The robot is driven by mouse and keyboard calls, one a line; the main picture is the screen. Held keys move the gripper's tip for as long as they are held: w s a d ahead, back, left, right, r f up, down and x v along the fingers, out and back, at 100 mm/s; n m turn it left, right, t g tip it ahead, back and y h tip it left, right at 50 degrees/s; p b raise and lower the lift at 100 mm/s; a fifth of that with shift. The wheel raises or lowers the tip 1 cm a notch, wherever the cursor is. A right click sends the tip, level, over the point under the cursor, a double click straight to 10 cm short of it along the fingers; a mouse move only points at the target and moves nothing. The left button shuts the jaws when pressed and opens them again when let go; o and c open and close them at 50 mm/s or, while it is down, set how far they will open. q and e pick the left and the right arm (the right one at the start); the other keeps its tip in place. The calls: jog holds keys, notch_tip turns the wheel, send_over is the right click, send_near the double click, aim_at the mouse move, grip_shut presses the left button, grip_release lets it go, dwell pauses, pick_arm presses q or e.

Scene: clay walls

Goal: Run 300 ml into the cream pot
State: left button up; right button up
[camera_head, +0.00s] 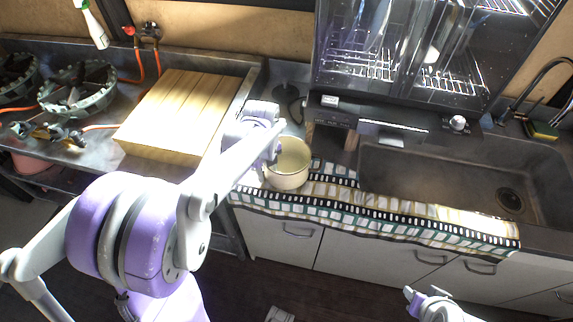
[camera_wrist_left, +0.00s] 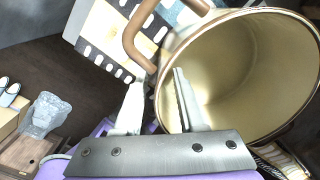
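The cream pot (camera_head: 290,168) stands on the counter left of the sink, by the patterned cloth. My left gripper (camera_head: 272,152) is at its left rim, partly hidden by my arm. In the left wrist view the pot (camera_wrist_left: 245,70) looks tilted, with a brown handle (camera_wrist_left: 132,42) and no liquid visible inside. The left gripper's fingers (camera_wrist_left: 160,95) are apart, one inside the pot and one outside, with the wall between them. My right gripper (camera_head: 425,297) is low at the front; its opening is unclear. The sink (camera_head: 450,175) and dark tap (camera_head: 545,75) are at right.
A patterned cloth (camera_head: 400,218) lies along the counter's front edge. A dish rack cabinet (camera_head: 400,65) stands behind. A wooden board (camera_head: 185,110) and gas burners (camera_head: 75,92) are at left. A sponge (camera_head: 541,130) lies by the tap.

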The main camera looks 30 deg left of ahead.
pick_arm(q)
grip_shut()
dwell(1.3)
